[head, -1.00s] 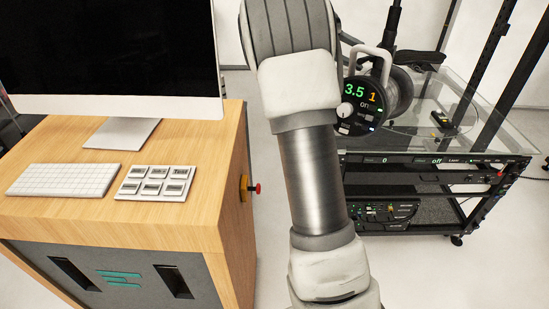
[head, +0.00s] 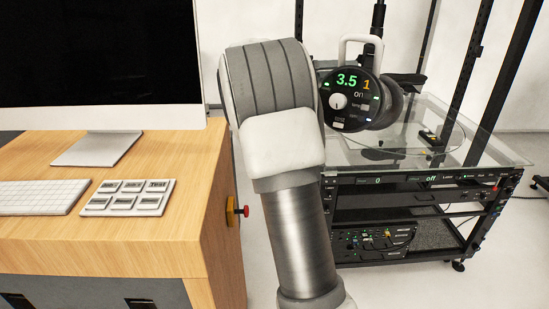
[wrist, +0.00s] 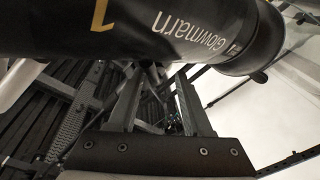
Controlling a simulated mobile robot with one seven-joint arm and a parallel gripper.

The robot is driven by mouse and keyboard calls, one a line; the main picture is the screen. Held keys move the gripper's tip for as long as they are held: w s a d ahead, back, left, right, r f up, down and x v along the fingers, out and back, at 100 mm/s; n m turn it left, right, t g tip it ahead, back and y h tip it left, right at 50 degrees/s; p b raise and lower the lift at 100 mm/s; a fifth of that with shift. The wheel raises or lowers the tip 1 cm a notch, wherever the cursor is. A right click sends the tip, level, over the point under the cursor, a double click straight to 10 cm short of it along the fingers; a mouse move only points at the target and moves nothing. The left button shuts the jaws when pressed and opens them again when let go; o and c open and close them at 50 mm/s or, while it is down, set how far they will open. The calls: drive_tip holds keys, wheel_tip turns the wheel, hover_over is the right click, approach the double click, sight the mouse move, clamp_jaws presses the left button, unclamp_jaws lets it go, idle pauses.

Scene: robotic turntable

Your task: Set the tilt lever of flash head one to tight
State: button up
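Flash head one (head: 350,100) is a black round unit with a white handle; its rear panel shows a green 3.5, an orange 1 and "on". In the wrist view its black barrel (wrist: 130,30), marked 1 and Glowmarn, crosses the top of the picture. My gripper (wrist: 157,78) is below the barrel, its two grey fingers apart with dark stand parts showing behind and between them. I see no contact. In the head view my gripper is hidden behind my arm. I cannot make out the tilt lever for certain in either view.
A glass-topped black cart (head: 410,150) with dark upright posts stands at right, holding equipment below. A wooden desk (head: 185,180) at left carries a monitor (head: 100,60), a keyboard (head: 40,197) and a button pad (head: 130,198). A red button (head: 245,211) sticks out of its side.

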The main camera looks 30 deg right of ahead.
drive_tip(key=b+v, duration=0.1)
drive_tip(key=v, duration=1.5)
drive_tip(key=s+a+f+n+t+y+p, duration=0.2)
drive_tip(key=s+a+n+t+y+p, duration=0.1)
drive_tip(key=s, duration=0.6)
drive_tip(key=s+a+f+n+t+y+p, duration=0.3)
drive_tip(key=s+a+n+t+y, duration=0.1)
drive_tip(key=s+a+n+y, duration=0.3)
drive_tip(key=shift+s+a+f+n+t+y, duration=0.35)
drive_tip(key=shift+s+a+y, duration=0.45)
drive_tip(key=shift+s+y, duration=0.4)
drive_tip(key=shift+r, duration=0.1)
